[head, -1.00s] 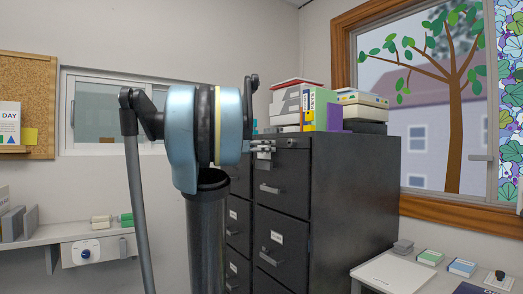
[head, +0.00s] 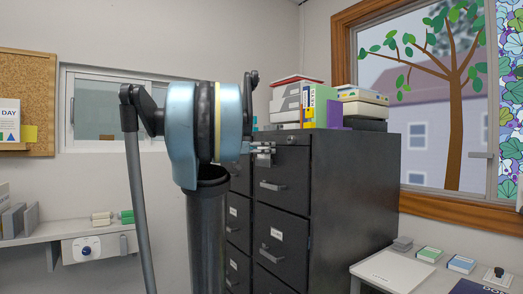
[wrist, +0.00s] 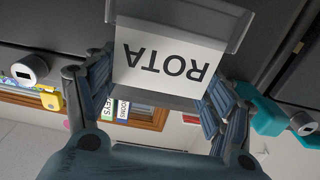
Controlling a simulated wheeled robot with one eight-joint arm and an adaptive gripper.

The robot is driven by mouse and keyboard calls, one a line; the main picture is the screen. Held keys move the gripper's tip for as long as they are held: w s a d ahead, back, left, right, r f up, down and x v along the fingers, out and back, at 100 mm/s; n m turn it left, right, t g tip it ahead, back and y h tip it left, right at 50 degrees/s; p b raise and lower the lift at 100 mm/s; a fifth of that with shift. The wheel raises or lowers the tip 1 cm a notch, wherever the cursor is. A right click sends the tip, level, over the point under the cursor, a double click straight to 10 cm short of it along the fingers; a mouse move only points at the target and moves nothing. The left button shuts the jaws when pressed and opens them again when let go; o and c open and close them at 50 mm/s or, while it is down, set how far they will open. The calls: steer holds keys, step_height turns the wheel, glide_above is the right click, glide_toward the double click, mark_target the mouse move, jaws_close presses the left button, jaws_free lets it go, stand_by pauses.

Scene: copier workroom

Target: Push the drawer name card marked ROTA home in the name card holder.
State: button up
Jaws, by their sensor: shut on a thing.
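The white name card marked ROTA (wrist: 172,58) fills the upper middle of the wrist view, its letters upside down. My gripper (wrist: 160,92) is shut on the card, with a finger at each side of it. The grey name card holder (wrist: 225,18) frames the card's upper part in that view. The card appears partly in the holder, but I cannot tell how deep it sits. In the head view my gripper (head: 262,149) is small, at the top drawer front of the dark filing cabinet (head: 350,190); my arm hides part of it.
Binders and boxes (head: 315,105) stand on the cabinet. Lower drawers have handles (head: 272,186) and labels. A side table (head: 395,268) is at the right, and a shelf (head: 60,232) at the left. A round lock (wrist: 30,69) and a teal part (wrist: 268,115) flank my gripper.

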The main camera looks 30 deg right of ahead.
steer(key=shift+f, duration=0.95)
steer(key=o, duration=1.1)
steer(key=a, duration=1.2)
steer(key=shift+s, duration=0.35)
steer(key=shift+f, duration=0.1)
